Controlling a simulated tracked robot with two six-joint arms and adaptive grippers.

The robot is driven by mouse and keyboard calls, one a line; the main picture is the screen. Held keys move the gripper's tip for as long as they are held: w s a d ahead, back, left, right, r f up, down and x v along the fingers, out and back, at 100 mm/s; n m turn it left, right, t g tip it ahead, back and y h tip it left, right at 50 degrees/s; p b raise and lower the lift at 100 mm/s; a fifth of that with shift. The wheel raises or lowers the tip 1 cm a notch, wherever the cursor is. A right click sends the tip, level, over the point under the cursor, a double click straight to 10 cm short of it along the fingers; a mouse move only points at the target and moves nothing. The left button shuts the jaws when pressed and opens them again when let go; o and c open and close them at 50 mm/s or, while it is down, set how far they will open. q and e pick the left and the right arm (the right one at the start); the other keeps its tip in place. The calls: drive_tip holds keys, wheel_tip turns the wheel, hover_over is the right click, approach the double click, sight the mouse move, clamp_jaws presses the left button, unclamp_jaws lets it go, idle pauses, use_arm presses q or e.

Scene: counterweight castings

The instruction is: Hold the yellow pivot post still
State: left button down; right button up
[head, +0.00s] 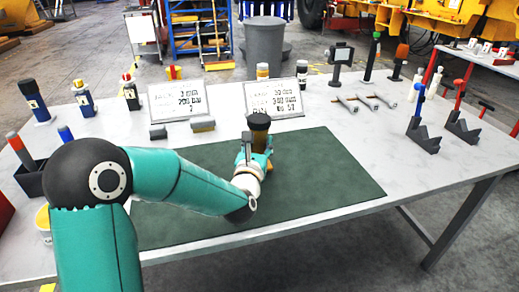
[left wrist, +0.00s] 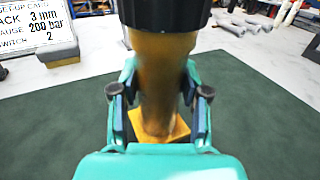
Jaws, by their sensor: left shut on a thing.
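The yellow pivot post (left wrist: 157,75) stands upright on the dark green mat (head: 325,180), with a black cap (head: 259,121) on top and a square yellow foot below. My left gripper (left wrist: 158,103) is shut on the post, with one finger on each side of its shaft. In the head view my left gripper (head: 254,155) reaches the post from the near left and partly hides it. My right gripper is not in view.
Two printed cards (head: 175,101) and (head: 272,97) stand behind the mat, with grey blocks (head: 203,124) in front. Dark notched stands (head: 422,136) hold tools at the right. A dark bin (head: 32,178) is at the left. The mat's right part is clear.

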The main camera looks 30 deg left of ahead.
use_arm(q)
drive_tip(key=shift+f, duration=0.75)
drive_tip(key=shift+f, duration=0.1)
drive_tip(key=c, duration=0.6)
unclamp_jaws()
drive_tip(key=b+v, duration=0.2)
drive_tip(key=v, duration=0.7)
drive_tip(key=shift+s+d+f+b, duration=0.15)
drive_tip(key=shift+s+b, duration=0.15)
drive_tip(key=shift+s+d+b, duration=0.25)
drive_tip(key=shift+s+b, duration=0.35)
drive_tip(key=shift+b, duration=0.65)
drive_tip(key=shift+s+d+b, duration=0.15)
drive_tip(key=shift+s+b, duration=0.25)
drive_tip(key=shift+b, duration=0.05)
drive_tip(key=shift+s, duration=0.1)
